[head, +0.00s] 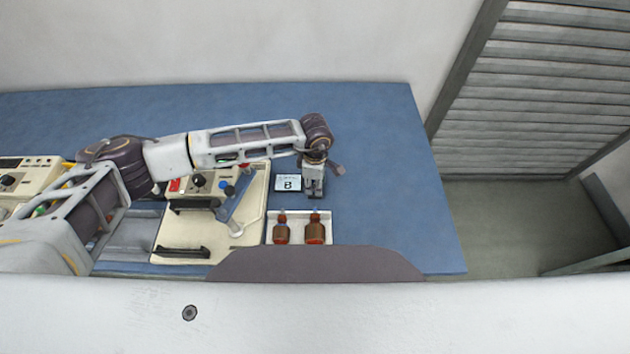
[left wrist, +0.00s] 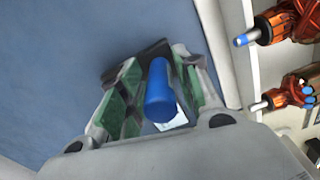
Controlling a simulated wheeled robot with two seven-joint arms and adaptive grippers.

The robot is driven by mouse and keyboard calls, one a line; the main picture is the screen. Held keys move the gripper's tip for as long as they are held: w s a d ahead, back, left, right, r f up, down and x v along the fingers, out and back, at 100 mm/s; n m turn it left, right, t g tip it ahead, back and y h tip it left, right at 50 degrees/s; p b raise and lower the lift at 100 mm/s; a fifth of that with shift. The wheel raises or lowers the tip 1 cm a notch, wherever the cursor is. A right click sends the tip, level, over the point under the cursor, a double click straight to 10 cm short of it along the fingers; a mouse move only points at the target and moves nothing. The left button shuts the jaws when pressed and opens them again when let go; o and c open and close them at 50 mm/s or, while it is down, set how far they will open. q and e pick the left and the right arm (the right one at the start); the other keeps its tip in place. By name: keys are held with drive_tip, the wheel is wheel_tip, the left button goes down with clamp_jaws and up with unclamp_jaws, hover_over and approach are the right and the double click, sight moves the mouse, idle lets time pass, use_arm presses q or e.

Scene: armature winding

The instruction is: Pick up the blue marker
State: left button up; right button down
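The blue marker (left wrist: 160,93) is a blue cylinder in the left wrist view, seen nearly end-on between the two green-padded fingers of my left gripper (left wrist: 162,68). The fingertips lie close on both sides of its far end. I cannot tell whether both pads touch it. In the head view my left gripper (head: 313,187) points down over the blue table, just right of a small white plate marked B (head: 288,184). The marker cannot be made out in the head view. My right gripper is not in view.
A beige machine (head: 190,240) with knobs is to the left. The blue table (head: 395,190) is clear to the right of the gripper, up to its edge.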

use_arm(q)
drive_tip(key=shift+f, duration=0.35)
clamp_jaws()
drive_tip(key=shift+r, duration=0.1)
idle(0.3)
drive_tip(key=shift+r+b, duration=0.95)
drive_tip(key=shift+r, duration=3.95)
